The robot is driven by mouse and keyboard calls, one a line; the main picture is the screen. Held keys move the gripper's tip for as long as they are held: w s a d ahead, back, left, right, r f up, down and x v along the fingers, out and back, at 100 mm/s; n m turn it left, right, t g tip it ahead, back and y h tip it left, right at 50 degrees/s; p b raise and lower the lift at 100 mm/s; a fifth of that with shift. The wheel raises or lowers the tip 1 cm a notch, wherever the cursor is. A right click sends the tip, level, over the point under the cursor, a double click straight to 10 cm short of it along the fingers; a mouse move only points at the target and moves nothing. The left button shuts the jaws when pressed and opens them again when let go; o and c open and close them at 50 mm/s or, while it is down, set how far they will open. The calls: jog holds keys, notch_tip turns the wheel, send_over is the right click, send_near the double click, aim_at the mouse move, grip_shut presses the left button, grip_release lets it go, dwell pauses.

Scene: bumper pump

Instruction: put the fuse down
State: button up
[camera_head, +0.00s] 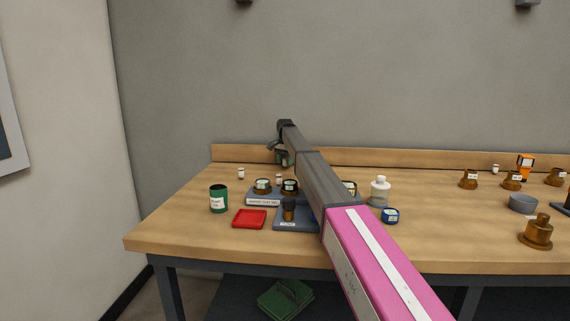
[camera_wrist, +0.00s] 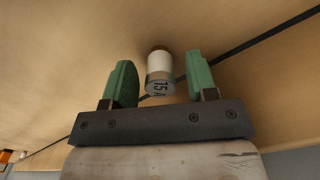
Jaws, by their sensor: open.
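The fuse (camera_wrist: 160,72) is a small white cylinder with a grey labelled end that reads about "15 A" in the wrist view. It lies between the two green fingers of my gripper (camera_wrist: 160,60), with a gap on each side, against a wooden surface. My gripper is open and not clamped on it. In the head view, my gripper (camera_head: 284,158) is at the back of the bench, partly hidden by my arm. A small white cylinder (camera_head: 279,176) stands just below it, and I cannot tell for sure if it is the same fuse.
Another small white cylinder (camera_head: 241,173) stands to the left. A green can (camera_head: 218,198), red tray (camera_head: 249,218), grey labelled rack (camera_head: 263,202), white bottle (camera_head: 380,191) and blue tin (camera_head: 390,215) stand around my arm. A wooden back ledge (camera_head: 400,159) runs behind.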

notch_tip(320, 180, up, 11)
jog(key=shift+r, duration=0.15)
